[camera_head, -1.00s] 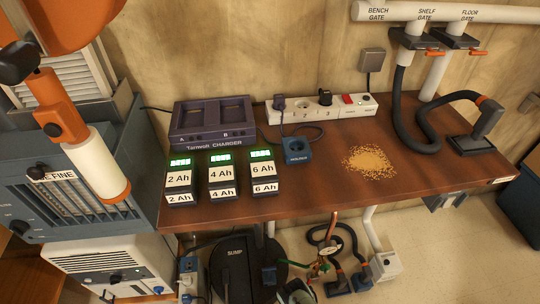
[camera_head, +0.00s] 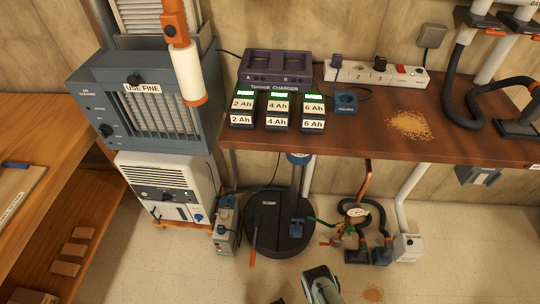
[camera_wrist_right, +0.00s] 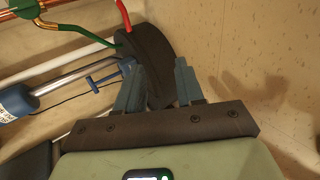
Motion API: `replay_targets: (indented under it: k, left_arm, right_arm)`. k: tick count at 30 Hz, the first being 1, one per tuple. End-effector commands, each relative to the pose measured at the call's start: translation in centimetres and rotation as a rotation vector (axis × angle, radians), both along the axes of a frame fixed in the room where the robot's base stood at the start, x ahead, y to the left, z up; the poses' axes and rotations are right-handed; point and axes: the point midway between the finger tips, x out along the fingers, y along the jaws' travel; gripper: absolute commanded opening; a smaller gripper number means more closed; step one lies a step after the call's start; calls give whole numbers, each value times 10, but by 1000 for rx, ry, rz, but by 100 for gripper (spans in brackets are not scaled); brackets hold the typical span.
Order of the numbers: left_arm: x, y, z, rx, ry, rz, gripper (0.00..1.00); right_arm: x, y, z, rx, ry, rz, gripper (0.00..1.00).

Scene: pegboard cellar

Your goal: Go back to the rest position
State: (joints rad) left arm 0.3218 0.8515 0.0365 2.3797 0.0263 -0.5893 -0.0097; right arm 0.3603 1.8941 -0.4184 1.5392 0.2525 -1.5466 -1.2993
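My right gripper (camera_wrist_right: 157,68) shows in the right wrist view with its two grey fingers apart. A dark curved piece shows in and beyond the gap; I see no firm grip on it. In the head view my green-grey right wrist (camera_head: 323,285) is low at the bottom middle, over the floor in front of the bench. My left gripper is not in view.
The wooden bench (camera_head: 366,145) carries the charger (camera_head: 275,65), several battery packs, a power strip (camera_head: 375,74) and a crumb pile (camera_head: 410,124). A black round unit (camera_head: 281,225), hoses and a white box (camera_head: 408,247) stand below. Grey machine (camera_head: 148,104) at left. Floor in front looks mostly clear.

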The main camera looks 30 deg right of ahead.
Motion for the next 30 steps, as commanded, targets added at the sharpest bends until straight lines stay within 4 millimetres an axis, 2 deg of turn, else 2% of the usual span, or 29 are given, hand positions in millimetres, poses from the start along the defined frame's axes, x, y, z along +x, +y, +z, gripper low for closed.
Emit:
replay_targets:
  k: [2, 6, 11, 14, 20, 24, 30]
  left_arm:
    - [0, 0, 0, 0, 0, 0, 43]
    - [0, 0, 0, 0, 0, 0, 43]
    - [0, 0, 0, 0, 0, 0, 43]
    - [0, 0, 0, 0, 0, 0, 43]
    - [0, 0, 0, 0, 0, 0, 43]
    - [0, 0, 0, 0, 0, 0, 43]
    - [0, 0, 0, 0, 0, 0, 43]
  right_arm:
    - [2, -1, 1, 5, -1, -6, 37]
    - [19, -4, 14, 195, 1, -179, 37]
    - [36, 8, 33, 431, 2, -382, 37]
    - [49, 24, 54, 613, 8, -533, 37]
    - [66, 77, 113, 982, 56, -833, 37]
    - [67, 109, 151, 1143, 108, -973, 37]
    - [59, 146, 200, 1295, 194, -1126, 37]
